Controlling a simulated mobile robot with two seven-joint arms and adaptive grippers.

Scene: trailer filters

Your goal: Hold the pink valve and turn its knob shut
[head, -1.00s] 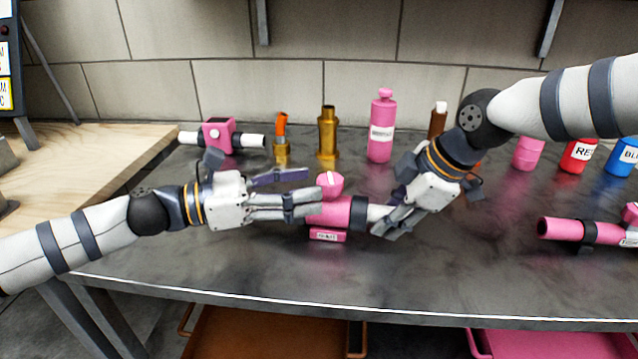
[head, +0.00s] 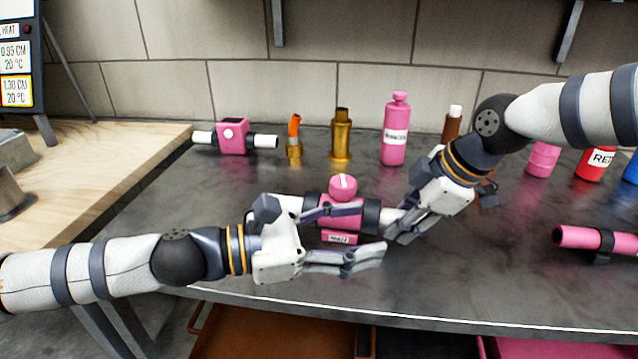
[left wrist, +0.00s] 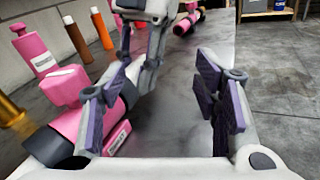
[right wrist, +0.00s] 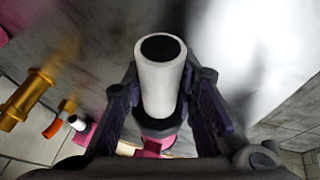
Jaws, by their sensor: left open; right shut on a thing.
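The pink valve (head: 341,218) lies on the dark metal table, with dark collars and white pipe ends. Its round pink knob (head: 343,187) with a white stripe is on top. My right gripper (head: 397,232) is shut on the valve's right white pipe end, which shows between the fingers in the right wrist view (right wrist: 161,85). My left gripper (head: 352,238) is open, its fingers spread around the front and left of the valve without a visible grip. In the left wrist view the valve (left wrist: 90,125) is beside the left finger, and the gap between the fingers is empty.
Behind stand another pink valve (head: 232,137), an orange-tipped brass fitting (head: 294,140), a brass fitting (head: 340,135), a pink bottle (head: 395,130) and a brown bottle (head: 452,125). A pink tube (head: 590,238) lies at right. The table front is clear.

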